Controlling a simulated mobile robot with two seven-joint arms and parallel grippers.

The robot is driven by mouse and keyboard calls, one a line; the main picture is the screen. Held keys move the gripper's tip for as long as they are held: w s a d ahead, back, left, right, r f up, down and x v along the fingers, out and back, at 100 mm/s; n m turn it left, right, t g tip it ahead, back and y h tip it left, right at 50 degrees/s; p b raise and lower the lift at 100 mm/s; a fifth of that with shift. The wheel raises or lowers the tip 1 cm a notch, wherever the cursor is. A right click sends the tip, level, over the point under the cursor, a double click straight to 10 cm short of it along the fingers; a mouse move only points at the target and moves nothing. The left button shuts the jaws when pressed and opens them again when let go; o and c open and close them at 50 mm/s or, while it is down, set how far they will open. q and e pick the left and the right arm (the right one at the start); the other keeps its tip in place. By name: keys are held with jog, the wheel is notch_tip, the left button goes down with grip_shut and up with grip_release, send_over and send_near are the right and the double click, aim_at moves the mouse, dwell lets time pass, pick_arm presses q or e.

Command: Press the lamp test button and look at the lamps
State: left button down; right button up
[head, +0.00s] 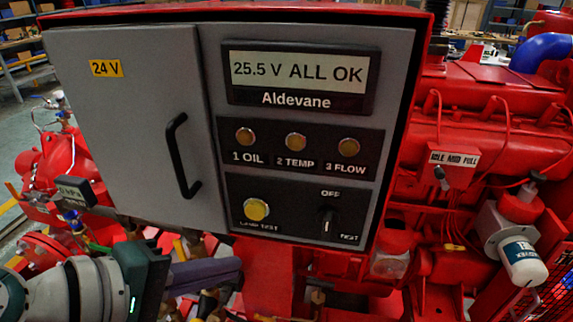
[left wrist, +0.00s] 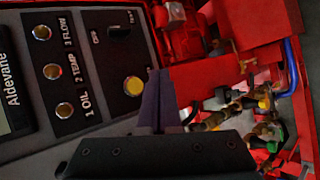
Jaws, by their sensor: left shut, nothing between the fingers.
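The yellow lamp test button (head: 256,209) is at the lower left of the grey control panel, and it also shows in the left wrist view (left wrist: 133,86). Three round lamps sit in a row above it: 1 OIL (head: 244,136), 2 TEMP (head: 295,141) and 3 FLOW (head: 348,146). All three look dull amber, with no clear glow. My left gripper (head: 239,268) is shut and empty, below the button and the panel's lower edge in the head view. In the left wrist view its fingertips (left wrist: 157,74) are just right of the button, apparently apart from it. My right gripper is out of view.
The display (head: 298,80) reads "25.5 V ALL OK". A rotary switch (head: 328,222) marked OFF and TEST is right of the button. A grey door (head: 130,110) with a black handle (head: 181,155) is at left. Red engine parts (head: 490,110) crowd the right.

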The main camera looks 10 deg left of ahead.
aim_at(259, 220)
pick_arm(q)
jog(key=w+b, duration=0.2)
jog(key=w, duration=0.4)
jog(key=shift+w, duration=0.25)
jog(key=shift+d, duration=0.1)
dwell(1.7)
jog(key=shift+w, duration=0.4)
jog(key=shift+w, duration=0.45)
dwell(0.5)
jog(key=shift+s, duration=0.1)
jog(key=shift+s+p, duration=0.4)
jog(key=shift+s, duration=0.35)
